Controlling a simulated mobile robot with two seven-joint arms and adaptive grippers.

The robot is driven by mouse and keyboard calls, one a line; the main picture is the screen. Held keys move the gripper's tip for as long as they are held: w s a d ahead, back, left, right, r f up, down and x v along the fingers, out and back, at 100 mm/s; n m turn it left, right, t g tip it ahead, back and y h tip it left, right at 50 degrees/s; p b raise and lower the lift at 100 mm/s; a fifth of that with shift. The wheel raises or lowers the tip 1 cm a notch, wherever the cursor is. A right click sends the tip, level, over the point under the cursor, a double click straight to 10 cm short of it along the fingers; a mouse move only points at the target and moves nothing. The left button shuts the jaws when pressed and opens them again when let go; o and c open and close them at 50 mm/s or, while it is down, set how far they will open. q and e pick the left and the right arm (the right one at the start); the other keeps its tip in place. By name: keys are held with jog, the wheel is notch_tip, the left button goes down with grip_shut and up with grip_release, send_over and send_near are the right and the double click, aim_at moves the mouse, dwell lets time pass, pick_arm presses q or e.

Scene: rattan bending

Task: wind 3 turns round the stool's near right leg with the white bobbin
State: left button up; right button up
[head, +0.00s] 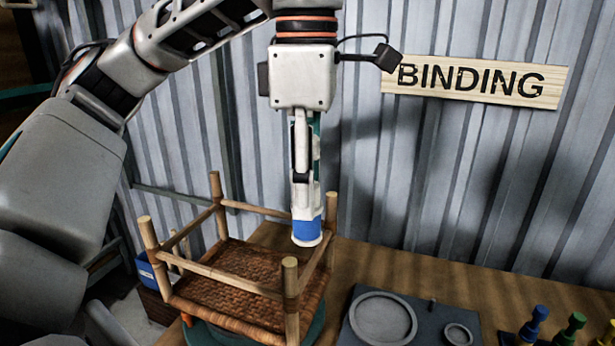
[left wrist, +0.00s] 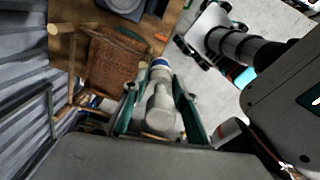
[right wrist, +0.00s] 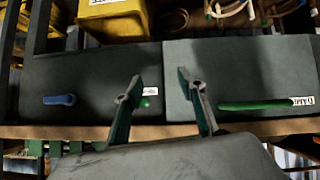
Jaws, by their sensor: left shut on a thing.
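The stool stands upside down on the bench, its woven seat (head: 235,283) low and its legs pointing up. Its near right leg (head: 291,302) rises at the front; I see no clear winding on it. My left gripper (head: 306,205) points down above the stool's right side, shut on the white bobbin (head: 306,240), which has a blue band. The bobbin is behind and above the near right leg in the picture, seemingly apart from it. In the left wrist view the bobbin (left wrist: 160,108) lies between the fingers. My right gripper (right wrist: 160,78) is open and empty in the right wrist view.
A dark plate with a round dish (head: 383,318) lies right of the stool. Blue, green and yellow pegs (head: 575,325) stand at the right. A BINDING sign (head: 478,80) hangs on the corrugated wall. Dark panels (right wrist: 235,85) with coloured handles face the right wrist.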

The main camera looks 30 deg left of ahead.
aim_at(306, 231)
pick_arm(q)
notch_tip(306, 231, down, 7)
jog(key=shift+r+b, duration=0.15)
jog(key=shift+b, duration=0.2)
notch_tip(306, 231, down, 8)
jog(key=b, duration=0.4)
jog(key=shift+b, duration=0.3)
pick_arm(e)
jog(key=shift+w+a+f+y, duration=0.2)
jog(key=shift+w+a+f, duration=0.1)
jog(key=shift+a+f, duration=0.3)
jog(key=shift+w+a+f+y, duration=0.25)
jog(key=shift+a+f, duration=0.2)
jog(key=shift+f, duration=0.25)
